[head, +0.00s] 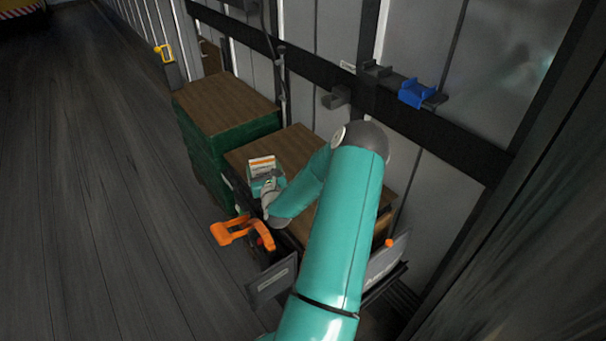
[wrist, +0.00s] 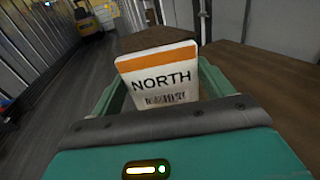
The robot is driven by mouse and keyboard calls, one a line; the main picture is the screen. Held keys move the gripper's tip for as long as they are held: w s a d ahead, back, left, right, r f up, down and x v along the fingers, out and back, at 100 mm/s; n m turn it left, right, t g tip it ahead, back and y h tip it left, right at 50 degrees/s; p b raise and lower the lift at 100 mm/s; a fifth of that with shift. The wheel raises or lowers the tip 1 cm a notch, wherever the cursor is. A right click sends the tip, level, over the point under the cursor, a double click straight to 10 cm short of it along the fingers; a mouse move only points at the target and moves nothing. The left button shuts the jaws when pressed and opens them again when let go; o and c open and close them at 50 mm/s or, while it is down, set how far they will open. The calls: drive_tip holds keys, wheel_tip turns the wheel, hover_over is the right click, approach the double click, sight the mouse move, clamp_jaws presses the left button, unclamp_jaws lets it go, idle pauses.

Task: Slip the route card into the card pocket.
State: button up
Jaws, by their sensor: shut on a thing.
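The route card (head: 262,166) is white with an orange stripe across its top. In the wrist view the card (wrist: 158,77) stands upright, facing me, and reads NORTH above a line of small dark marks. My gripper (head: 266,184) is shut on the card's lower part, with the teal jaws (wrist: 162,103) around its bottom edge. In the head view my gripper is over the nearer wooden top. I cannot tell which thing is the card pocket.
A green crate stack (head: 205,155) with a brown top (head: 222,103) stands beyond my gripper. An orange handle (head: 243,233) and a grey labelled panel (head: 272,281) are nearer. The grey plank floor (head: 90,200) at left is clear.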

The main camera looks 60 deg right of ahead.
drive_tip(key=s+d+r+m+g+h, duration=0.2)
drive_tip(key=s+d+r+g, duration=0.1)
drive_tip(key=s+d, duration=0.75)
drive_tip(key=s+d+r+m+g+h, duration=0.3)
drive_tip(key=s+d, duration=0.4)
drive_tip(key=s, duration=0.6)
drive_tip(key=shift+y, duration=0.6)
drive_tip(key=w+a+f, duration=0.1)
drive_tip(key=w+f, duration=0.1)
drive_tip(key=w, duration=0.1)
drive_tip(key=w+a+f, duration=0.2)
drive_tip(key=w+f, duration=0.1)
drive_tip(key=w, duration=0.1)
drive_tip(key=w+a+f, duration=0.2)
drive_tip(key=w, duration=0.2)
drive_tip(key=shift+f, duration=0.35)
drive_tip(key=shift+w+a+f, duration=0.2)
drive_tip(key=shift+w+f, duration=0.25)
drive_tip(key=shift+f, duration=0.05)
drive_tip(key=shift+w+a+f, duration=0.1)
drive_tip(key=shift+w+f, duration=0.1)
drive_tip(key=shift+f, duration=1.5)
drive_tip(key=shift+f, duration=0.15)
drive_tip(key=o, duration=0.9)
drive_tip(key=shift+o, duration=0.2)
